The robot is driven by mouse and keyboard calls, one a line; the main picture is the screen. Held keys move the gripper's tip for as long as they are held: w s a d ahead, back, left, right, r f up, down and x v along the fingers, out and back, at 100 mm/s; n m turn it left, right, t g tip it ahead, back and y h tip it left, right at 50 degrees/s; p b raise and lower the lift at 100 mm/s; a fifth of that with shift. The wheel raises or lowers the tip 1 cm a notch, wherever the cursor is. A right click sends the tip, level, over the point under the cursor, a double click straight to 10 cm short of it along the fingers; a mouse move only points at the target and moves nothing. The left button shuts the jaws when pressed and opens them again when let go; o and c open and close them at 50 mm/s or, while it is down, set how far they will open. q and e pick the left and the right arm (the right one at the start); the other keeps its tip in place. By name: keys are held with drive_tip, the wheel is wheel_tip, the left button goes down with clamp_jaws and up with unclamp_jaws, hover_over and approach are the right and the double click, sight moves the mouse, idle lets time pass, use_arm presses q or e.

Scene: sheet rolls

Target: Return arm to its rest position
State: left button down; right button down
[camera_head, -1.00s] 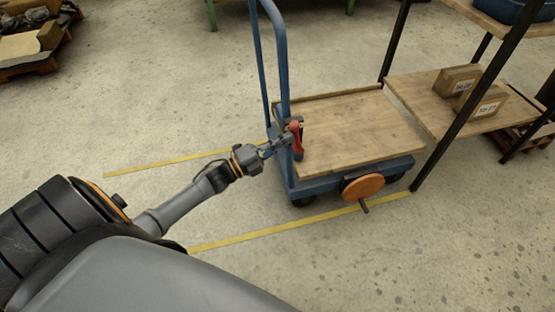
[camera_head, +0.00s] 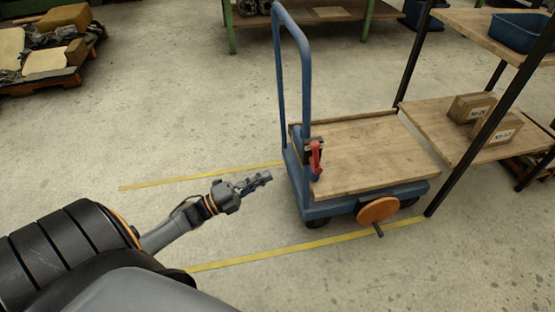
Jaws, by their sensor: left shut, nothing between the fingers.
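My left arm (camera_head: 172,233) comes in from the lower left. My left gripper (camera_head: 264,178) is shut and empty, a little to the left of the blue cart (camera_head: 306,196) and apart from it. The cart has a wooden deck (camera_head: 375,155), a tall blue push handle and a red lever (camera_head: 315,156) on its left end. The deck is bare. My right gripper is not in view.
An orange disc with a handle (camera_head: 377,210) is at the cart's front side. A dark-framed shelf (camera_head: 440,131) with cardboard boxes (camera_head: 471,107) stands right of the cart. Yellow floor lines (camera_head: 290,250) run beside the cart. Open concrete floor lies to the left.

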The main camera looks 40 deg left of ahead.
use_arm(q)
drive_tip(key=shift+s+a+f, duration=0.15)
drive_tip(key=shift+s+a, duration=0.15)
drive_tip(key=shift+s, duration=0.15)
idle(0.3)
